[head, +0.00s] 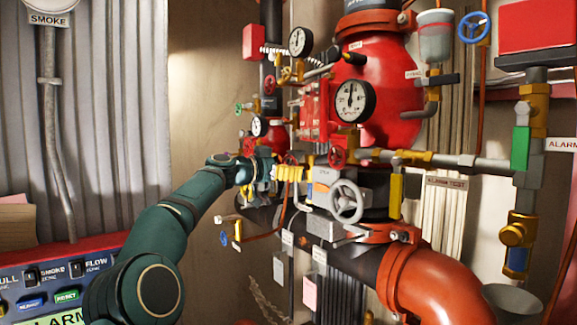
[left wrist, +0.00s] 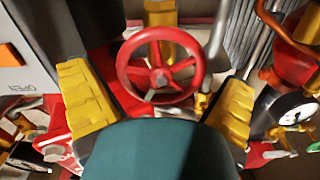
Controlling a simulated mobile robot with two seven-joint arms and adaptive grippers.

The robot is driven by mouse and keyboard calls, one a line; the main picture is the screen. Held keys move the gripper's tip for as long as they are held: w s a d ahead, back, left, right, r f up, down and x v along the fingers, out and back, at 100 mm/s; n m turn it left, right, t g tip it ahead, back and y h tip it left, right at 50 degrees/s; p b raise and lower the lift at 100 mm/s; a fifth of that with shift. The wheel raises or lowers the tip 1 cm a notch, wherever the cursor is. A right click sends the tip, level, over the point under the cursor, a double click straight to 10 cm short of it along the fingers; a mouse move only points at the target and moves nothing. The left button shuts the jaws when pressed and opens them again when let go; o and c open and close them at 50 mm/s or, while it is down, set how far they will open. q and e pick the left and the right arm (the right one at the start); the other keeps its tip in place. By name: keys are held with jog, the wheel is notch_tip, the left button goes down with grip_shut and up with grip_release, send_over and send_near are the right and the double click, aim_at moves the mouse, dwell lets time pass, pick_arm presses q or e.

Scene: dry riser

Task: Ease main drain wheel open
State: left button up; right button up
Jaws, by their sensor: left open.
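A red spoked handwheel (left wrist: 158,72) fills the middle of the left wrist view. My left gripper (left wrist: 154,90) is open, with one yellow finger on each side of this wheel in the picture. Both fingers look apart from its rim; I cannot tell how deep they reach. In the head view my left gripper (head: 298,173) is at the valve cluster, left of a red handwheel (head: 337,157) and a grey handwheel (head: 346,201). No readable label tells which wheel is the main drain. My right gripper is not in view.
A grey box marked OPEN (left wrist: 22,78) sits close to the left finger. Dial gauges (head: 354,101), pipes and small valves crowd the riser. An orange pipe (head: 435,280) runs at lower right. An alarm panel (head: 45,285) stands at lower left.

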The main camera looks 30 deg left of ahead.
pick_arm(q)
jog(key=c, duration=1)
